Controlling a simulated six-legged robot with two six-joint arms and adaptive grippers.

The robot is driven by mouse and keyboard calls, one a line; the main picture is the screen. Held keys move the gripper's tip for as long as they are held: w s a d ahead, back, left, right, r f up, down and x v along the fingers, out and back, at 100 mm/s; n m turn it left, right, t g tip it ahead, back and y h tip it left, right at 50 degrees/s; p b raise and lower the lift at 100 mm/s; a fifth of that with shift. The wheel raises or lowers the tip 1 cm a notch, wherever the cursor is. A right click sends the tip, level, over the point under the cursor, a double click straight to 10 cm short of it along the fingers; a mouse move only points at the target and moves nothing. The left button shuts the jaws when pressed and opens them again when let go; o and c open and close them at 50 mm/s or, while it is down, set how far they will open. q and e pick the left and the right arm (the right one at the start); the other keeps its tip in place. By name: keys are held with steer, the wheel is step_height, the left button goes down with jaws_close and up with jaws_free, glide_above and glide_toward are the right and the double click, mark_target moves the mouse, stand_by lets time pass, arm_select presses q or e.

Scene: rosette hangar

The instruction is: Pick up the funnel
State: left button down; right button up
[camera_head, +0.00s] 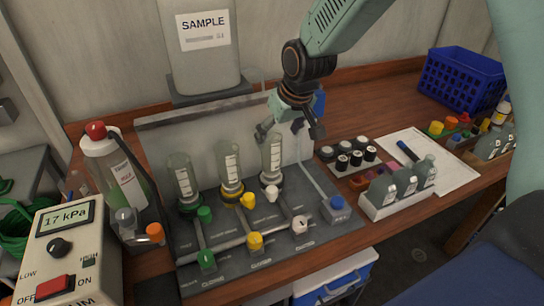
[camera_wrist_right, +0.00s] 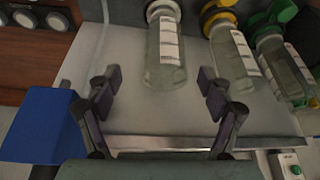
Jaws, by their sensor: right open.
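Three clear, labelled funnel-like vessels stand in a row on a grey manifold (camera_head: 325,222). The right one has a white collar (camera_head: 272,155), the middle one a yellow collar (camera_head: 229,165), the left one a green collar (camera_head: 182,178). My right gripper (camera_head: 290,130) is open and empty, above and just behind the white-collared vessel. In the right wrist view the white-collared vessel (camera_wrist_right: 165,60) lies ahead between the spread fingers (camera_wrist_right: 157,85), not gripped. The yellow-collared vessel (camera_wrist_right: 235,55) and green-collared vessel (camera_wrist_right: 282,68) are to its right. My left gripper is out of view.
A blue block (camera_wrist_right: 42,122) is close beside the gripper, partly hidden in the head view (camera_head: 319,102). A SAMPLE container (camera_head: 200,60) stands behind. Dark-capped vials (camera_head: 350,158), a bottle rack (camera_head: 395,202) and a blue crate (camera_head: 462,80) are right; a red-capped bottle (camera_head: 115,170) is left.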

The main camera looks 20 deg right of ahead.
mark_target(271, 145)
steer(key=x, duration=0.2)
steer(key=a+x, duration=0.1)
steer(key=x, duration=0.1)
steer(key=shift+w+f, duration=0.2)
steer(key=shift+f, duration=0.1)
steer(key=shift+s+d+r, duration=0.1)
steer(key=shift+s+d, duration=0.05)
steer(key=shift+d, duration=0.1)
steer(key=shift+c, duration=0.7)
steer(key=shift+w+a, duration=0.2)
steer(key=shift+w, duration=0.05)
steer(key=c, duration=0.4)
steer(key=shift+s+d, duration=0.2)
steer(key=c, duration=0.7)
steer(key=shift+w+a, duration=0.1)
steer(key=shift+w, duration=0.1)
